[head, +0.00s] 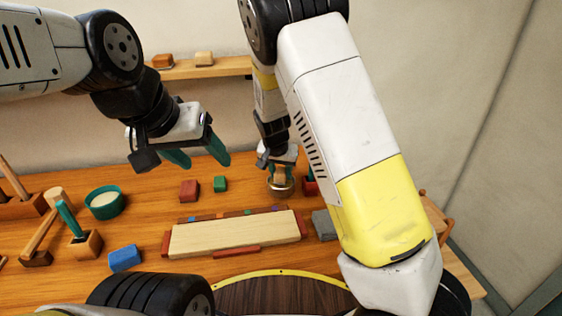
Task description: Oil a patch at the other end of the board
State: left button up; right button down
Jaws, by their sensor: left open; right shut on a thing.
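The pale wooden board (235,236) lies flat on the bench, held between reddish-brown strips. My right gripper (281,170) is beyond the board's far edge, toward its right end. It is shut on a small tan block-like applicator (280,177), partly hidden by the fingers. The applicator is at the mouth of a small round metal tin (280,190); I cannot tell how deep it sits. My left gripper (197,156) is open and empty, with teal fingers, above the back of the bench. No oiled patch can be made out on the board.
Red (189,190) and green (220,184) blocks sit behind the board. A grey block (324,225) lies right.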

aim_at(283, 167)
jog(key=shift+f, duration=0.55)
dwell(1.7)
jog(key=shift+r, duration=3.55)
